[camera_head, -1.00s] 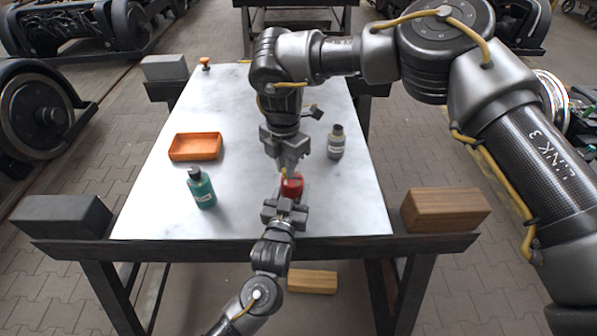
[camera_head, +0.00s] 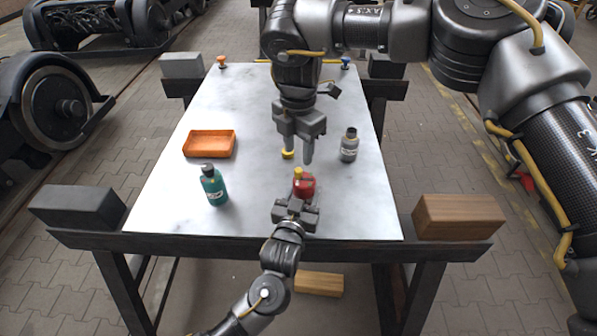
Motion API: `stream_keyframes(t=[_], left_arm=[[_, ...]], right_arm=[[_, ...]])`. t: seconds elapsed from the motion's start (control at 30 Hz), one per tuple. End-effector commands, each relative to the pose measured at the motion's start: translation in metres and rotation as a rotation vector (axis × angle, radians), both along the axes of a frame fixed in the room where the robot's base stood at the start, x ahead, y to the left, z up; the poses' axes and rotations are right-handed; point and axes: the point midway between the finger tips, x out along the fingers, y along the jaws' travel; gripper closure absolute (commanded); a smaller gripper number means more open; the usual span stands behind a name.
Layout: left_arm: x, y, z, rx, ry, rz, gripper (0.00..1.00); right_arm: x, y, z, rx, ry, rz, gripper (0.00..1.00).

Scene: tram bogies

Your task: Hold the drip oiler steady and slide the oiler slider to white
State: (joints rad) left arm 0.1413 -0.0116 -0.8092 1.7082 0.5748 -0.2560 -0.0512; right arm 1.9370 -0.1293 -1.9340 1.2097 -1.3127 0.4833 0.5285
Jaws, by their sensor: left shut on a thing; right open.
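The drip oiler is a small red body (camera_head: 305,187) with a yellow top piece (camera_head: 298,171), near the front of the white tabletop. My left gripper (camera_head: 298,203) is shut on the red oiler from the front edge side. My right gripper (camera_head: 297,158) is open, pointing down just behind the oiler and apart from it. A small yellow round piece (camera_head: 288,155) shows at its left fingertip; I cannot tell whether it lies on the table. The slider and its white mark are too small to make out.
A teal bottle (camera_head: 213,187) and an orange tray (camera_head: 209,156) stand to the left. A grey bottle (camera_head: 349,146) stands close to the right of my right gripper. Orange (camera_head: 222,61) and blue (camera_head: 346,62) knobs are at the back edge. The right front tabletop is clear.

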Motion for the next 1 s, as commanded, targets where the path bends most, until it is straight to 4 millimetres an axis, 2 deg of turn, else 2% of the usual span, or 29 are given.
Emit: stream_keyframes(t=[0.1, 0.3, 0.47, 0.7, 0.73, 0.9, 1.0], left_arm=[[0.000, 0.000, -0.001, 0.001, 0.001, 0.001, 0.74], [0.000, 0.000, -0.001, 0.000, 0.001, 0.001, 0.74], [0.000, 0.000, 0.000, 0.000, 0.001, 0.001, 0.74], [0.000, 0.000, 0.000, 0.000, 0.000, 0.001, 0.74], [0.000, 0.000, 0.000, 0.000, 0.000, 0.001, 0.47], [0.000, 0.000, 0.000, 0.000, 0.000, 0.001, 0.25], [0.000, 0.000, 0.000, 0.000, 0.000, 0.000, 0.23]], right_arm=[[0.000, 0.000, 0.025, 0.000, -0.003, -0.001, 0.57], [0.000, 0.001, 0.054, 0.000, -0.003, 0.001, 0.57], [0.000, 0.000, 0.062, 0.001, 0.001, 0.000, 0.57], [0.000, 0.000, 0.063, 0.001, 0.001, 0.001, 0.57], [0.000, 0.000, 0.063, 0.001, 0.001, 0.001, 0.57], [0.000, 0.000, 0.063, 0.000, 0.000, 0.000, 0.57], [0.000, 0.000, 0.063, 0.000, 0.000, 0.000, 0.57]])
